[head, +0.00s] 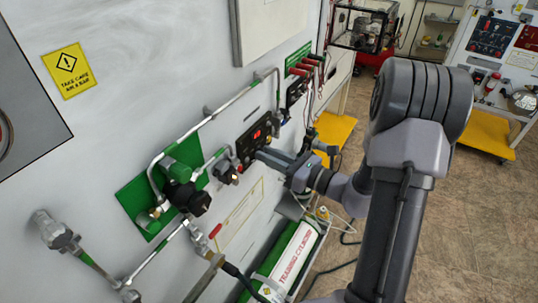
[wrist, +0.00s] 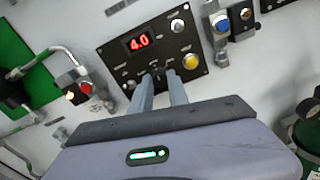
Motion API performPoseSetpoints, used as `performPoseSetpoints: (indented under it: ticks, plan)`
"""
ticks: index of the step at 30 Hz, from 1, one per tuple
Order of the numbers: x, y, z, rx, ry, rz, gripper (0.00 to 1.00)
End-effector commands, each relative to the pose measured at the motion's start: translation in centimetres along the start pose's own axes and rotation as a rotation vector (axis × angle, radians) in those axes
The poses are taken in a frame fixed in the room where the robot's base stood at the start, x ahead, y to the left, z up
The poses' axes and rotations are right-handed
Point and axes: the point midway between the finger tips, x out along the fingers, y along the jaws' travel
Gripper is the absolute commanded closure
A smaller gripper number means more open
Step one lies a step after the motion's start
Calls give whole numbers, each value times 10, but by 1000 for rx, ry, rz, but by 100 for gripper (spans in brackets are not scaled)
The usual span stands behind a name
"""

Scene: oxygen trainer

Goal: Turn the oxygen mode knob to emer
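A black control panel (wrist: 112,56) with a red display reading 4.0 is on the pale wall. It also shows in the head view (head: 243,149). The panel carries several knobs and buttons with labels too small to read. My gripper (wrist: 159,75) is at the panel's lower part, its two fingers apart on either side of a small dark knob (wrist: 158,71). This may be the oxygen mode knob; its setting cannot be read. Whether the fingers touch it is unclear. In the head view my gripper (head: 262,155) reaches the panel from the right.
A green valve plate (head: 134,197) with pipes is left of the panel. Small valve fittings (wrist: 221,24) flank it in the wrist view. A yellow caution sign (head: 69,70) is on the wall. Open floor lies right.

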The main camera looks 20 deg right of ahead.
Motion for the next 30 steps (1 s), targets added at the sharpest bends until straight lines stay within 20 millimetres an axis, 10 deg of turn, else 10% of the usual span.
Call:
performPoseSetpoints:
  ticks: [14, 30]
  plan:
    - [0, 0, 2, 82, 4, -1, 100]
    - [0, 1, 5, 550, 20, -3, 100]
